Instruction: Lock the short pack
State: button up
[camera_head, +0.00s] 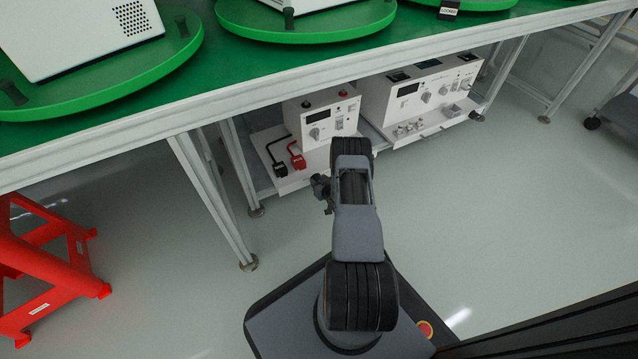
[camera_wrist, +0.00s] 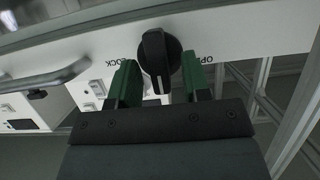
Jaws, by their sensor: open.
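In the wrist view a black knob (camera_wrist: 154,58) sits on a white panel, with the word LOCK to its left and OPEN, partly covered, to its right. Its grip bar stands nearly upright in the picture. My gripper (camera_wrist: 157,80) is open, with one green finger on each side of the knob's lower part. I cannot tell whether either finger touches it. In the head view my arm reaches toward the bench front and my gripper cannot be made out. White cased units (camera_head: 80,35) stand on green turntables (camera_head: 170,50); which is the short pack is unclear.
A small LOCKED sign (camera_head: 449,10) shows by the right turntable. White instrument boxes (camera_head: 328,118) stand on a shelf under the bench, with black and red clamps (camera_head: 297,160). A red step stool (camera_head: 45,265) stands at left. A metal handle (camera_wrist: 50,77) is left of my gripper.

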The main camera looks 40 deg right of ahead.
grip_shut()
dwell(0.3)
jog(key=shift+s+d+f+m+t+y, duration=0.15)
jog(key=shift+m+t+y, duration=0.75)
jog(key=shift+m, duration=1.35)
jog(key=shift+w+d+f+m+t+y, duration=0.1)
jog(key=shift+d+f+m+t+y, duration=0.3)
jog(key=shift+m+y, duration=1.35)
jog(key=shift+s+d+f+m+t+y, duration=0.1)
jog(key=shift+m+t+y, duration=0.6)
jog(key=shift+m, duration=2)
grip_release()
